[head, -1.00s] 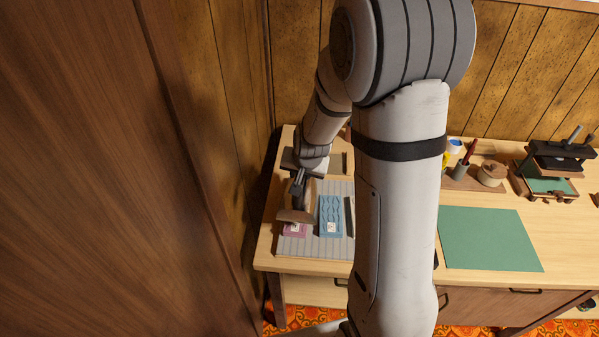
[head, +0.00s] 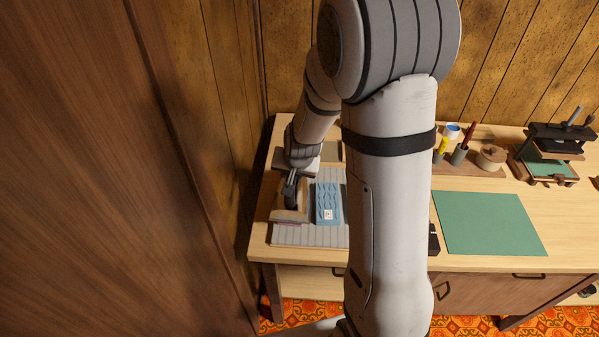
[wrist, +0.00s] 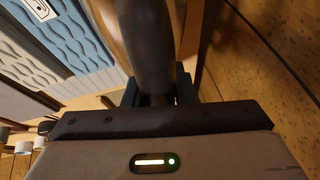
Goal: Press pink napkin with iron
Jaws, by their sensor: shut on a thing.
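My gripper (head: 290,187) is shut on the dark handle of the iron (head: 289,213), at the left of the worktable. In the wrist view the iron's dark handle (wrist: 147,45) stands between my gripper's fingers (wrist: 155,96). The iron's tan body is over the pink napkin (head: 288,223), of which only a thin pink strip shows at the iron's near edge. The rest of the napkin is hidden. I cannot tell whether the iron's sole touches it.
A blue patterned napkin (head: 328,200) with a white tag lies just right of the iron on the grey ribbed mat (head: 310,236). A green mat (head: 490,222), a spool holder (head: 490,158) and a black press (head: 553,150) are farther right. A wooden panel stands close on the left.

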